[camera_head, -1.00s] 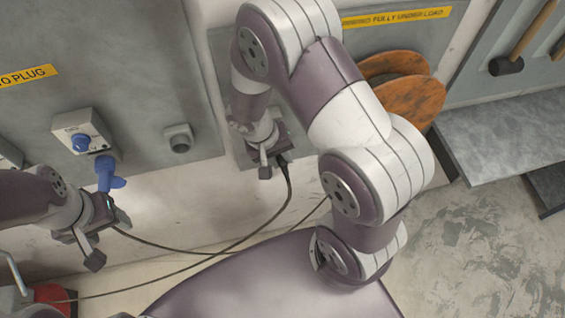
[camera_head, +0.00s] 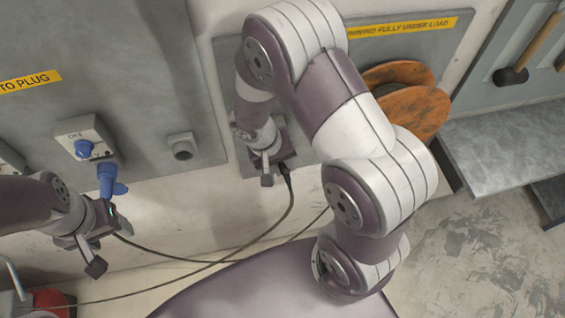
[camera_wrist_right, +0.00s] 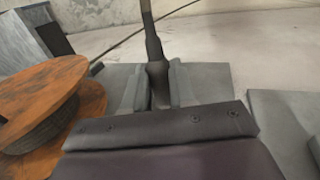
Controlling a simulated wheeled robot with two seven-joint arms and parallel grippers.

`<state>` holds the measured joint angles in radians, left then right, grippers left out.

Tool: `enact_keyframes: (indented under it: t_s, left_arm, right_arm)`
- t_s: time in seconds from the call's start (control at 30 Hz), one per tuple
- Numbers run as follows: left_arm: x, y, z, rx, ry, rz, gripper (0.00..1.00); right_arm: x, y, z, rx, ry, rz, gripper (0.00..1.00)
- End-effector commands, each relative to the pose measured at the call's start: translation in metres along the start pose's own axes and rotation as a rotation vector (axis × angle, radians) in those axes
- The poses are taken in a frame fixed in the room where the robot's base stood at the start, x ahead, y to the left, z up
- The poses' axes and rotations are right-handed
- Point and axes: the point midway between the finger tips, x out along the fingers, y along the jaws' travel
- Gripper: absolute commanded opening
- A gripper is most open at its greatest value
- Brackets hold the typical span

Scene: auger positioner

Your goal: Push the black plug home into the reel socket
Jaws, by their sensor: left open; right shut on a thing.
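The black plug (camera_wrist_right: 157,72) is clamped between the two fingers of my right gripper (camera_wrist_right: 159,88), with its dark cable running off at the top of the right wrist view. In the head view, my right gripper (camera_head: 272,168) is at the grey reel panel, left of the orange-brown reel (camera_head: 414,100). The reel also shows at the left of the right wrist view (camera_wrist_right: 40,92). The reel socket is hidden by the gripper, so I cannot tell how deep the plug sits. My left gripper (camera_head: 88,254) is open, below the blue plug (camera_head: 109,182) and apart from it.
A grey bench (camera_head: 510,145) stands at the right.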

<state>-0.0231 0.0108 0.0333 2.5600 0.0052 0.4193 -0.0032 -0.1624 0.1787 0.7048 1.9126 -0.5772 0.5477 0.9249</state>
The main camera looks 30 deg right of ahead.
Motion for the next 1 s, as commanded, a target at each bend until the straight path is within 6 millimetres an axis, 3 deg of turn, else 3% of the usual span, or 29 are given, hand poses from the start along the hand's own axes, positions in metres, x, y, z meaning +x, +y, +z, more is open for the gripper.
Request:
enact_keyframes:
  t_s: [1.0]
  left_arm:
    - [0.0049, 0.0000, 0.0006, 0.000, 0.000, 0.000, 0.61]
  right_arm:
    - [-0.0004, 0.0001, 0.0000, -0.001, 0.000, 0.000, 0.00]
